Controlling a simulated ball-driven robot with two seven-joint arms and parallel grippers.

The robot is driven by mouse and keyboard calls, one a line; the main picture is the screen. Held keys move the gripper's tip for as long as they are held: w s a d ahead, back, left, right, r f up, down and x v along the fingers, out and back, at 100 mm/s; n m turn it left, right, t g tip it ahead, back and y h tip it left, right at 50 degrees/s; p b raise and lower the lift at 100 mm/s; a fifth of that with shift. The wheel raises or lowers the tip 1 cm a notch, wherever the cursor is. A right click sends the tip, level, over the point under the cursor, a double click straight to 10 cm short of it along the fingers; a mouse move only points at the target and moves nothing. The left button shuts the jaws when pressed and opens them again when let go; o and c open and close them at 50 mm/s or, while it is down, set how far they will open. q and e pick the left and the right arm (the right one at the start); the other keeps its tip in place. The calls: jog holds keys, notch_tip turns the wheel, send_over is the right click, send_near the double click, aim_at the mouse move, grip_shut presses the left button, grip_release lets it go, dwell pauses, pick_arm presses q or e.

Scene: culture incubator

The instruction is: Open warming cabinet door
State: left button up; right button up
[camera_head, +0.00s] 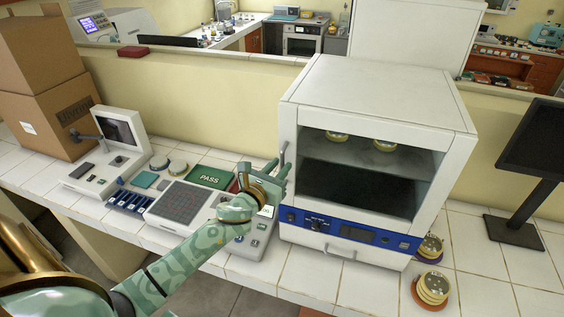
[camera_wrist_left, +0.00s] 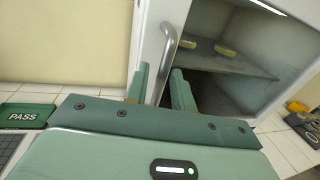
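The white warming cabinet (camera_head: 385,90) stands on the tiled counter, and its front with a dark window (camera_head: 360,180) looks shut. A shelf with round dishes shows inside. Its upright metal door handle (camera_head: 283,160) is at the left front edge; it also shows in the left wrist view (camera_wrist_left: 167,55). My left gripper (camera_head: 280,172) is at this handle. In the left wrist view its two green fingers (camera_wrist_left: 160,88) are apart, with the lower handle between them. Whether they touch it I cannot tell. My right gripper is not in view.
A blue control strip (camera_head: 350,232) with a lower pull bar (camera_head: 340,252) runs under the window. Stacked dishes (camera_head: 431,290) and a dark monitor (camera_head: 535,150) stand to the right. A device with a green PASS plate (camera_head: 210,178) and cardboard boxes (camera_head: 45,80) are left.

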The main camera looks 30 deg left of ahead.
pick_arm(q)
jog(key=shift+w+d, duration=0.1)
jog(key=shift+w, duration=0.85)
grip_shut()
jog(key=shift+s, duration=0.1)
jog(key=shift+s, duration=0.1)
